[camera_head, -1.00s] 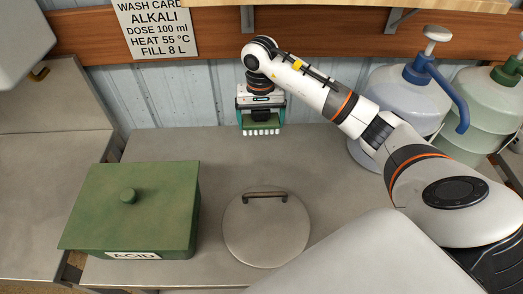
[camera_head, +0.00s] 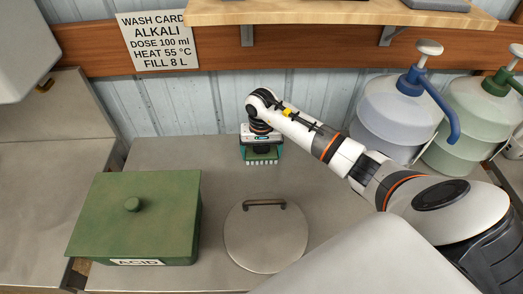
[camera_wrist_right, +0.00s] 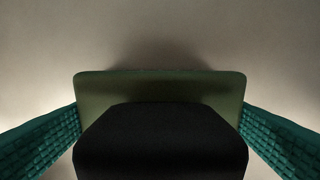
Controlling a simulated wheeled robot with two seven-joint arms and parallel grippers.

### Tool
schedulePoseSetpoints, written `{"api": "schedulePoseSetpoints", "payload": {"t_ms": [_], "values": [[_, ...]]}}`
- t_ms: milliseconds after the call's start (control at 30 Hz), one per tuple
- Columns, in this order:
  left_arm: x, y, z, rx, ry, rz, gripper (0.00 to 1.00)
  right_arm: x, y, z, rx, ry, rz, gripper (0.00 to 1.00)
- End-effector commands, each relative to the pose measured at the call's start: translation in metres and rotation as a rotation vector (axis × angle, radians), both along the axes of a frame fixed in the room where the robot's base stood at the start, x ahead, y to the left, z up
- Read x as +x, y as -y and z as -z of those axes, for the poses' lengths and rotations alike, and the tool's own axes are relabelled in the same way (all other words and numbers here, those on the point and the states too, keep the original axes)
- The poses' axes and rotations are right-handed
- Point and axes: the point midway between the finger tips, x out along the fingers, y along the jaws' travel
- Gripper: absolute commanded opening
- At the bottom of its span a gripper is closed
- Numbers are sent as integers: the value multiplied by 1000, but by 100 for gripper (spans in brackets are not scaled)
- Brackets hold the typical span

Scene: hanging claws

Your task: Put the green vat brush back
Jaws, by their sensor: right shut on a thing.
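My right gripper (camera_head: 262,152) is above the back of the steel counter, in front of the corrugated wall. It is shut on the green vat brush (camera_head: 262,158), whose pale bristles face down. I cannot tell whether the bristles touch the counter. In the right wrist view the brush's green block (camera_wrist_right: 160,85) lies between the two teal fingers, with a dark part in front of it. The bristles are hidden there. My left gripper is not in view.
A green lidded box labelled ACID (camera_head: 165,220) stands at left. A round steel lid (camera_head: 265,240) lies right of it. Blue-topped (camera_head: 395,110) and green-topped (camera_head: 472,115) pump jugs stand at right. A wooden shelf (camera_head: 300,12) overhangs the back, beside a wash card (camera_head: 157,42).

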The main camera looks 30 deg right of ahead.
Motion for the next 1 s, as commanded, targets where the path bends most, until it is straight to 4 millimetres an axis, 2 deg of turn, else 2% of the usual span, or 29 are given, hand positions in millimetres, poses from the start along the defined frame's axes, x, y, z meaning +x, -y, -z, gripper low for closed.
{"api": "schedulePoseSetpoints", "payload": {"t_ms": [133, 167, 200, 500, 567, 1000], "values": [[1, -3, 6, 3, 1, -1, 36, 0, 0, 5, -1, 1, -1, 70], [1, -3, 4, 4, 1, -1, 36, 0, 0, 3, 0, 0, -1, 96], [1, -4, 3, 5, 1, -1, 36, 0, 0, 3, 0, 0, -1, 100], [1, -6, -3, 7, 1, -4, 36, 0, 0, -3, 1, 0, 0, 100], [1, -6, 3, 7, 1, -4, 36, 1, 1, -7, -1, 3, -1, 100], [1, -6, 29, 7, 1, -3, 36, 1, 0, -94, -3, 4, 0, 100]]}}
